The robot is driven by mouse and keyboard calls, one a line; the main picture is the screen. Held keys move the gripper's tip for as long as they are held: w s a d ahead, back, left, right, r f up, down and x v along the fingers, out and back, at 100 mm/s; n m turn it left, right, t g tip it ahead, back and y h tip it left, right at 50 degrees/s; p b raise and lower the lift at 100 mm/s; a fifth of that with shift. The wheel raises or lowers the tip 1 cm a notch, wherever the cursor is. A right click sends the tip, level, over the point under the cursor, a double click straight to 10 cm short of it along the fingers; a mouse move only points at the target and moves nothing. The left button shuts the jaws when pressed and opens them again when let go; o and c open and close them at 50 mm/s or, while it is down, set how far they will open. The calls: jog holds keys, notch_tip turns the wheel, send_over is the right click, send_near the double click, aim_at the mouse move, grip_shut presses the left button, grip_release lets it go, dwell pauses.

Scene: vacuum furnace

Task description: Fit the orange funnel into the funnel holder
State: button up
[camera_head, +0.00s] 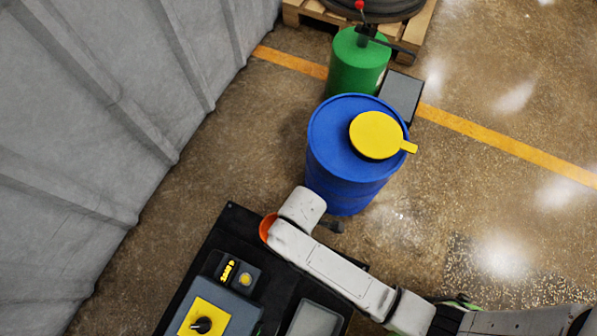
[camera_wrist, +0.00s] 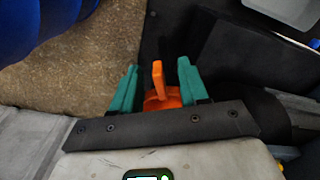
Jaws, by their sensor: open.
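The orange funnel (camera_head: 267,226) is at the far edge of the black table in the head view, mostly hidden behind my arm's end. In the wrist view, an upright orange tab of the funnel (camera_wrist: 158,78) stands between the two teal fingers of my gripper (camera_wrist: 158,67). The fingers are open, with visible gaps on both sides of the tab. The lower part of the funnel is hidden by my gripper's dark front plate. I cannot make out the funnel holder in either view.
A blue drum (camera_head: 335,170) with a yellow lid (camera_head: 375,135) stands just beyond the black table (camera_head: 232,228). A control box with a yellow panel (camera_head: 190,312) and a grey tray (camera_head: 315,322) are on the table. A green canister (camera_head: 355,65) stands behind the drum.

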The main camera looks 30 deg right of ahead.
notch_tip(320, 180, up, 11)
jog(key=p, duration=0.4)
jog(key=shift+d+p, duration=0.2)
jog(key=shift+p, duration=0.15)
jog(key=shift+s+f, duration=0.15)
